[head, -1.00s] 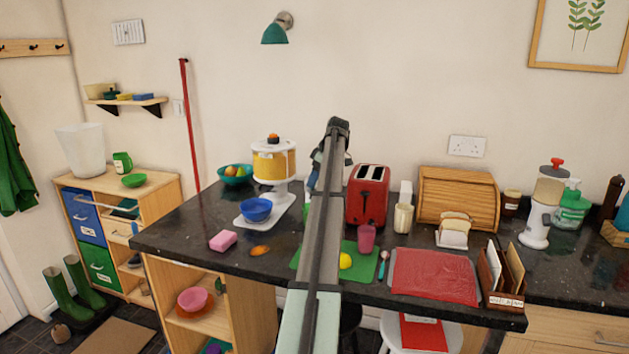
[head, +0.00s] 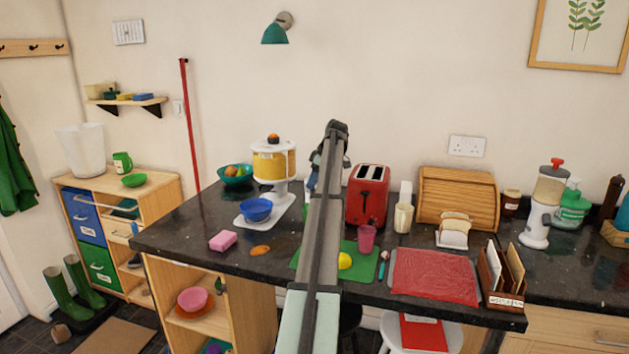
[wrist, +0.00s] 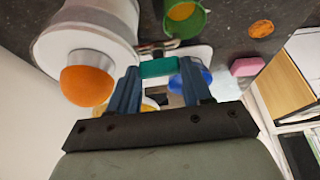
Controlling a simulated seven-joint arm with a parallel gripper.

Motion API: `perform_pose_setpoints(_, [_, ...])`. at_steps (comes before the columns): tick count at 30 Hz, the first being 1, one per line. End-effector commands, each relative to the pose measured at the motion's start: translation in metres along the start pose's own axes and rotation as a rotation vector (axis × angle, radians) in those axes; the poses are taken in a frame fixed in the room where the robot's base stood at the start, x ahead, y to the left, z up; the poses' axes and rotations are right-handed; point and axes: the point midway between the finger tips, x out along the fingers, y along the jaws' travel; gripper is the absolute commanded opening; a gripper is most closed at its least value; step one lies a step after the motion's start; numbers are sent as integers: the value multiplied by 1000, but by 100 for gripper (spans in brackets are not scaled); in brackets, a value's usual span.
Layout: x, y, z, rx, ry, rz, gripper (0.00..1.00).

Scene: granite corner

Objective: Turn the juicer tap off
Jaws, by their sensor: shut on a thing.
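The juicer (head: 274,165) stands on the dark counter, a white body with a yellow-orange tank and an orange knob on top. In the wrist view its white lid and orange knob (wrist: 87,86) fill the left side. A blue bowl (head: 257,210) sits on its white base tray; part of it shows in the wrist view (wrist: 205,76). My gripper (wrist: 159,72) is beside the juicer, its blue fingers shut on a small teal piece, seemingly the tap handle (wrist: 158,67). In the head view my arm covers most of the gripper, and the tap is not clear there.
A green cup with orange contents (wrist: 184,18) stands close by in the wrist view. A pink sponge (head: 223,241) and an orange piece (head: 260,250) lie in front of the juicer. A fruit bowl (head: 236,175) is left; a red toaster (head: 368,195) is right.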

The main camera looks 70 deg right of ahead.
Motion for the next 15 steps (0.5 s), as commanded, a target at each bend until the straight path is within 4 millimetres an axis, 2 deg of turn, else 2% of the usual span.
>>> perform_pose_setpoints(3, [0,0,0,0,0,0,18])
perform_pose_setpoints(15, [0,-2,0,97,-1,40,18])
